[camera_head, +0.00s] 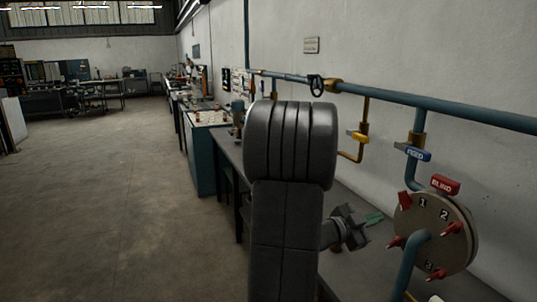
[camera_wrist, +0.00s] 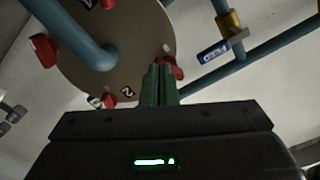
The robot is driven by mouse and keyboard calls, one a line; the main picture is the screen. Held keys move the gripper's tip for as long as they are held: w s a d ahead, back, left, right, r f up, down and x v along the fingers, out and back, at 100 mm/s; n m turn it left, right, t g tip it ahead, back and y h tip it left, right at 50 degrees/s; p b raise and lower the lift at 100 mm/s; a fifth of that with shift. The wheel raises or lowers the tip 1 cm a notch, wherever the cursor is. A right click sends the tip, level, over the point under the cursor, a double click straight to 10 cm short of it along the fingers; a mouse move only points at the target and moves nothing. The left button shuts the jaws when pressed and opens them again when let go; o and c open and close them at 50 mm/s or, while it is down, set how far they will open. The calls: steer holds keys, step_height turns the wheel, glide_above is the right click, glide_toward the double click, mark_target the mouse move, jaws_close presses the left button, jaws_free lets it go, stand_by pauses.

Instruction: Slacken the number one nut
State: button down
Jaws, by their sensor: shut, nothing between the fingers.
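The number one nut (camera_head: 405,200) is a red winged piece at the upper left of a round tan plate (camera_head: 424,215), beside a painted 1. My gripper (camera_head: 375,218) has green fingers and points at the plate from the left, with a gap to the nut in the head view. In the wrist view the shut, empty fingers (camera_wrist: 160,82) overlap part of the red number one nut (camera_wrist: 172,66). I cannot tell there whether they touch. Other red nuts sit near the 2 (camera_head: 453,228) and the 3 (camera_head: 436,274).
A blue pipe (camera_head: 405,265) comes out of the plate's front. A red BLIND tag (camera_head: 445,184) stands above the plate, and a blue FEED tag (camera_head: 418,153) hangs left of it on the piping. A dark bench (camera_head: 365,270) lies below. The floor at left is open.

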mark_target(404, 201)
steer(key=shift+w+d+f+n+p, duration=0.1)
steer(key=shift+d+n+p, duration=0.1)
steer(key=shift+d+n, duration=1.35)
steer(key=shift+w+d+n+p, duration=0.1)
steer(key=shift+d+n+p, duration=0.35)
steer(key=shift+n, duration=2)
steer(key=shift+d+f+n, duration=0.1)
steer(key=shift+d+n, duration=1.1)
steer(key=shift+n, duration=0.8)
steer(key=shift+r+p, duration=0.45)
